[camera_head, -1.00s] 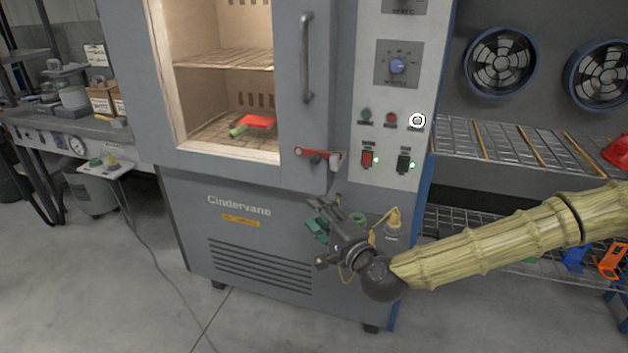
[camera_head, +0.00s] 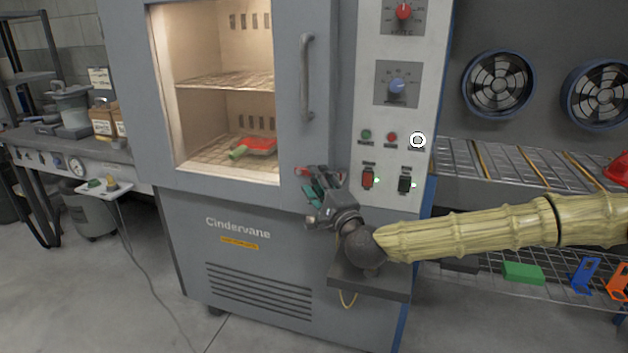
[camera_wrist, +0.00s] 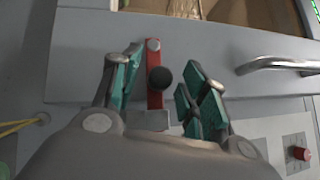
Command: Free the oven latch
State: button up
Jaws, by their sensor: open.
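The oven latch is a red lever with a black round knob; in the wrist view the red lever (camera_wrist: 154,96) stands between my finger pads, with the knob (camera_wrist: 160,78) on it. In the head view only a bit of its red end (camera_head: 302,171) shows at the oven door's lower right corner; my gripper hides the rest. My gripper (camera_head: 318,190) is open in front of the latch, its teal pads on either side of the lever. The left pad is close to the lever and the right pad is farther off. I cannot tell whether either touches it.
The oven door (camera_head: 225,184) has a window and a vertical handle (camera_head: 306,80). Inside, a red and green object (camera_head: 258,146) lies on a rack. The control panel (camera_head: 388,118), with knobs and switches, is right of the latch. Wire shelves (camera_head: 510,160) stand farther right.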

jog(key=shift+x, duration=0.8)
grip_shut()
